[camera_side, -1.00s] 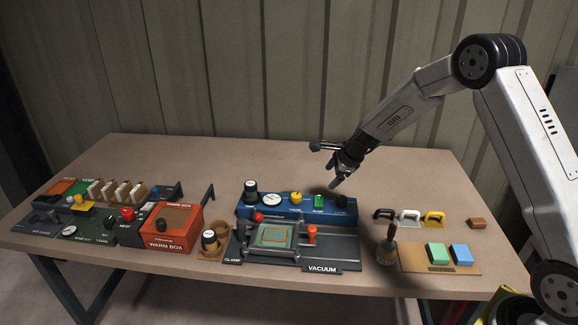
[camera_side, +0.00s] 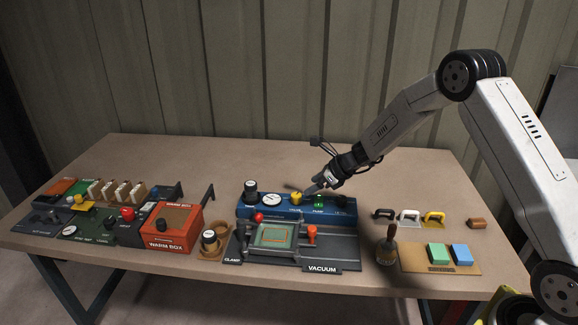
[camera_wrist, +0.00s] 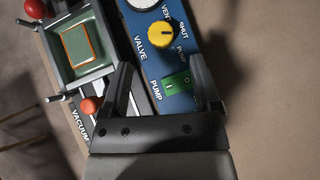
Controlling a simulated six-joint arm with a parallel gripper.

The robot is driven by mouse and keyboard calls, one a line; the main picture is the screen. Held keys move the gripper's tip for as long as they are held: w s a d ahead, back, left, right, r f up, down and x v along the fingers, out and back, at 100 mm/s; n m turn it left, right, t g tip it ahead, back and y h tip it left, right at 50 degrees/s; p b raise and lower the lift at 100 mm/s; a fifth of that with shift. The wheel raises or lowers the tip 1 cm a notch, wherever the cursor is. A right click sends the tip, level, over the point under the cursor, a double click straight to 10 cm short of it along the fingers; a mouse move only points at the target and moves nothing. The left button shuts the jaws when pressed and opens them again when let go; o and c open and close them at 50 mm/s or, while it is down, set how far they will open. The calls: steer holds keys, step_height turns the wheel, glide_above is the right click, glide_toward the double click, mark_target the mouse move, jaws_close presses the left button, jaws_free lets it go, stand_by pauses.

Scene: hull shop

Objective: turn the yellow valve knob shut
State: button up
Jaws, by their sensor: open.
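The yellow valve knob (camera_side: 296,197) stands on the blue panel (camera_side: 262,212), between the white gauge and the green pump switch. It also shows in the wrist view (camera_wrist: 161,33), beside the words VALVE, VENT and SHUT. Its dark pointer mark shows on top, turned toward the SHUT side, but I cannot tell its exact setting. My gripper (camera_side: 308,191) is just right of the knob and above the panel. In the wrist view my gripper (camera_wrist: 160,75) is open and empty, its two fingers straddling the pump switch, with the knob beyond the fingertips.
The green pump switch (camera_wrist: 177,83) lies close under my fingers. A white gauge (camera_side: 272,199) and a black knob (camera_side: 251,188) are left of the valve. The clamp bed (camera_side: 273,236) with a red knob and an orange knob (camera_side: 310,232) lies in front. The table behind the panel is clear.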

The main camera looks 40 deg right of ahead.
mark_target(297, 195)
steer(key=shift+f, duration=0.15)
steer(key=shift+x, duration=3.85)
jaws_close()
